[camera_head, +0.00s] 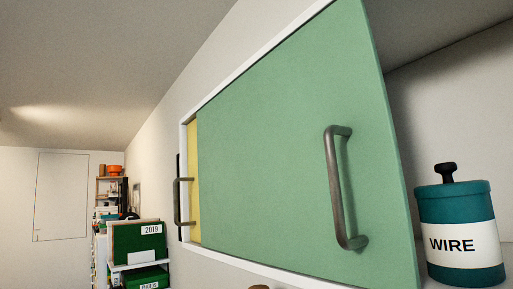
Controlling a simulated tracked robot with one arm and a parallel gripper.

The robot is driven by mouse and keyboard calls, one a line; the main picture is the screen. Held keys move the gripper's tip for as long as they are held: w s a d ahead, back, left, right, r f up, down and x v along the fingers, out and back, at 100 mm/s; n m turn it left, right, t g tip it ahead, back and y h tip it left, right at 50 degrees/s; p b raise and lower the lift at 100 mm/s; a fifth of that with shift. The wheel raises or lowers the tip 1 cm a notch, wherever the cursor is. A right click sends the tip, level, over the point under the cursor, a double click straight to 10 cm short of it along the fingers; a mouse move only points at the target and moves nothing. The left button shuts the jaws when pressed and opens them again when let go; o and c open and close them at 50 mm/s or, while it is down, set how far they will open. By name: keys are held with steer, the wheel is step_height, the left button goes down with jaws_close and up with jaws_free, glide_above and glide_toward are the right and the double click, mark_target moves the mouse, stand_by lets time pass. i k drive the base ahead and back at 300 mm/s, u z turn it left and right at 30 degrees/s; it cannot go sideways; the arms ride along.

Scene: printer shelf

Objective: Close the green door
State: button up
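The green door (268,151) is a flat sliding panel in a white-framed wall cabinet (222,254). A grey bar handle (334,188) stands upright near its right edge. The right part of the cabinet is open, and a teal canister (457,205) with a white WIRE label and dark knob stands inside there. A strip of a yellow panel (194,182) shows at the left of the green door, with a second dark handle (179,201) beside it. My gripper is not visible in this view.
Green boxes (138,243), one marked 2019, sit on a shelf at the lower left. A tall shelf with an orange item (113,169) stands farther back. A closed white door (61,196) is in the far wall. A small brownish object (259,287) shows at the bottom edge.

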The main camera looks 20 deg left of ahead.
mark_target(300, 171)
steer(key=z, duration=2.3)
steer(key=k, duration=1.1)
steer(key=u, duration=1.8)
steer(key=i, duration=1.05)
